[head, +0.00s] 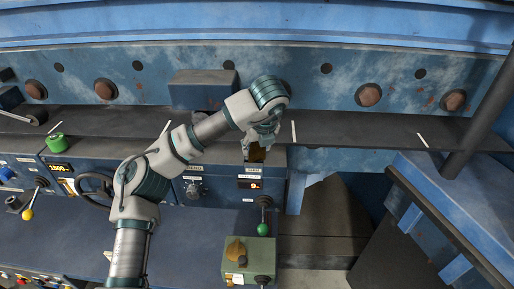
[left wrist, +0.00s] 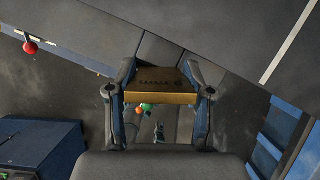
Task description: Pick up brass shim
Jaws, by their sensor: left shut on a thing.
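The brass shim (left wrist: 160,85) is a flat gold block with dark markings on its face. It sits between the two fingers of my left gripper (left wrist: 159,92) in the left wrist view, and the gripper is shut on it. In the head view my left gripper (head: 260,140) hangs in front of the dark ledge, with the brass shim (head: 256,154) below its fingers. The shim appears held above the front edge of the blue control panel. My right gripper does not show in either view.
A blue panel with a dark handwheel (head: 94,186) and a small display (head: 250,184) lies below. A green-knobbed lever (head: 262,229) and a green-grey box (head: 248,260) stand close by. A dark pipe (head: 487,105) slants at the right. A dark ledge (head: 350,128) runs along the back.

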